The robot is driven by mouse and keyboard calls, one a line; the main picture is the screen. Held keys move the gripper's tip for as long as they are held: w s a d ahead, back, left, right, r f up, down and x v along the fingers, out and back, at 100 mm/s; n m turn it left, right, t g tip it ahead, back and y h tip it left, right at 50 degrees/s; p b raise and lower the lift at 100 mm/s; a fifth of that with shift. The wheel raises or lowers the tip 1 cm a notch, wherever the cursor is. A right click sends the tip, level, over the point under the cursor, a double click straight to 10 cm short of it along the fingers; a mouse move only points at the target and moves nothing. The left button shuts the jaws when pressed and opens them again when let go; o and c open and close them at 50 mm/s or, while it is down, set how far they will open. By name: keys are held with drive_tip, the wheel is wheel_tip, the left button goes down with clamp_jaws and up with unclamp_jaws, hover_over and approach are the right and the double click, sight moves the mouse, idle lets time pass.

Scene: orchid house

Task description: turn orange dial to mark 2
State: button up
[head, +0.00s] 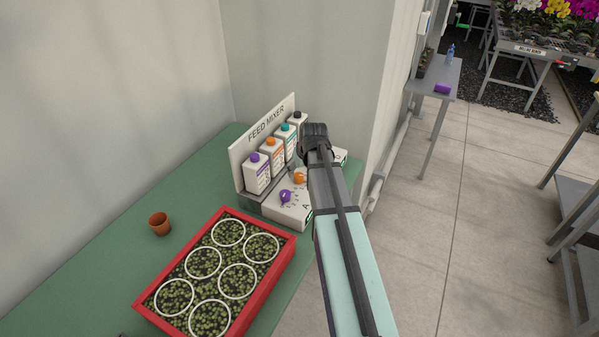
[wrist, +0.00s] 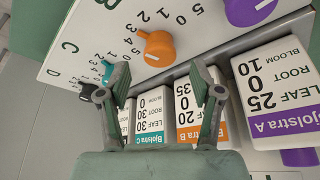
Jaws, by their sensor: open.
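The orange dial (wrist: 159,48) sits on the white sloping panel of the feed mixer, with printed numbers around it. The dial also shows in the head view (head: 299,177), just left of my arm. In the wrist view, my gripper (wrist: 160,78) is open, its two fingers apart and empty. The orange dial lies just beyond and between the fingertips; I see no contact. In the head view my arm hides part of the panel, and the fingertips are not clear.
A purple dial (head: 285,196), a teal dial (wrist: 107,71) and a black dial (wrist: 88,92) share the panel. Labelled bottles (head: 257,172) stand behind it. A red tray (head: 289,249) of seedlings and a clay pot (head: 159,223) are on the green bench (head: 110,258).

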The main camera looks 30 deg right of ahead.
sight(299, 175)
drive_tip(key=shift+p+x, duration=0.3)
drive_tip(key=shift+x, duration=1.2)
drive_tip(key=shift+c, duration=0.2)
drive_tip(key=c, duration=1.1)
